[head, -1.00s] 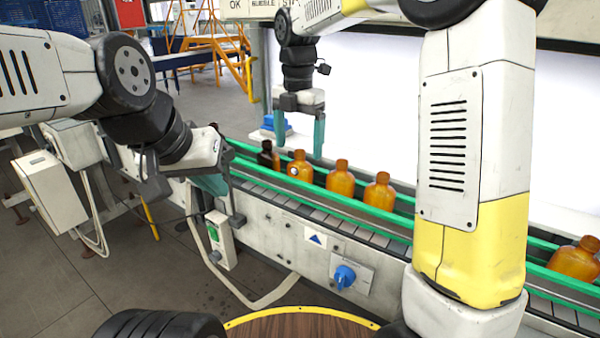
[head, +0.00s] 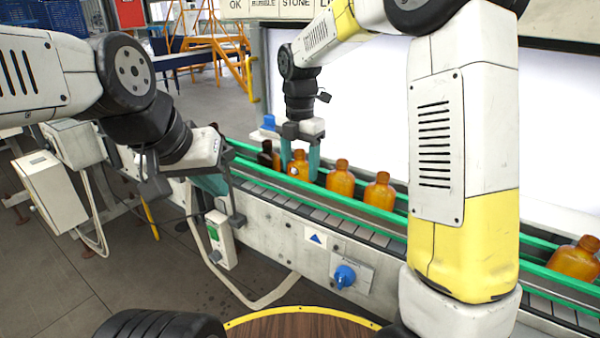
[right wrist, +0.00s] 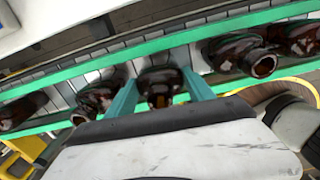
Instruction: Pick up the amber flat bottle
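Amber bottles stand in a row on the conveyor. The amber bottle with a small white spot (head: 299,168) stands between the fingers of my right gripper (head: 300,165). It also shows as a dark brown bottle (right wrist: 160,85) in the right wrist view, with a teal finger against each side, so the right gripper looks shut on it. The bottle is upright on the belt. Two more amber bottles (head: 340,179) (head: 380,192) stand to its right, and a darker bottle (head: 266,155) stands to its left. My left gripper (head: 222,187) hangs beside the conveyor's left end; its finger gap is hidden.
Green guide rails (head: 335,208) run along both sides of the belt (head: 290,195). Another amber bottle (head: 575,259) stands far right. A control panel with a blue knob (head: 345,276) is on the conveyor's front. Neighbouring bottles stand close on both sides of the right gripper.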

